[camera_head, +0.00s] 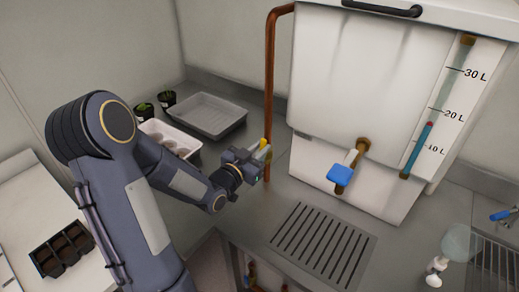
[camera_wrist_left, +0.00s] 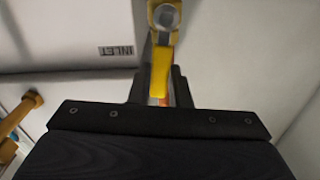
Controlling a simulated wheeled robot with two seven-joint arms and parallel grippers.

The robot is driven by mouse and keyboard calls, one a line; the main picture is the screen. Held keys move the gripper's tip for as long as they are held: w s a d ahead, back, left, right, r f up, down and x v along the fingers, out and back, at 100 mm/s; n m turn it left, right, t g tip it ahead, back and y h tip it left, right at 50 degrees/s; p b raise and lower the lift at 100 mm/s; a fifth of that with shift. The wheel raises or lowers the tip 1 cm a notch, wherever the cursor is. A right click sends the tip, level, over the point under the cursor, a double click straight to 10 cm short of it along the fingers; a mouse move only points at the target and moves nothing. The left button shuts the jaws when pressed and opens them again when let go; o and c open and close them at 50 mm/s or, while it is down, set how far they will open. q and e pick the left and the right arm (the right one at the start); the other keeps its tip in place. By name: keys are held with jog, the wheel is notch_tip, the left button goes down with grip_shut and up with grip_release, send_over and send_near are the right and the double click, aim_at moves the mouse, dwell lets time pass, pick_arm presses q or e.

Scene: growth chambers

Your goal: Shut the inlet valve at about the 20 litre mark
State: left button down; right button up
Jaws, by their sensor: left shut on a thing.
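The yellow inlet valve handle (camera_wrist_left: 161,72) hangs from a round metal hub in the left wrist view, close to a panel marked INLET (camera_wrist_left: 116,51). In the head view only a little yellow shows. The white tank (camera_head: 345,75) has a sight tube (camera_head: 416,150) with a blue column topped by a red float (camera_head: 430,124), between the 10 L and 20 L marks, somewhat below 20 L. My right gripper is not in view.
A brass tap with a blue handle (camera_head: 340,173) sticks out of the tank's front above a slotted drain (camera_head: 318,243). A grey tray (camera_head: 208,115), a white tray and small potted plants stand behind my left arm.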

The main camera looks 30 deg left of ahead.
pick_arm(q)
jog(key=d+f+m+b, duration=0.5)
jog(key=m+b, duration=1.1)
jog(key=b, duration=1.5)
jog(key=shift+s+f+m, duration=0.2)
jog(key=shift+f+m, duration=0.2)
jog(key=c, duration=1.3)
grip_release()
jog(key=shift+c, duration=0.2)
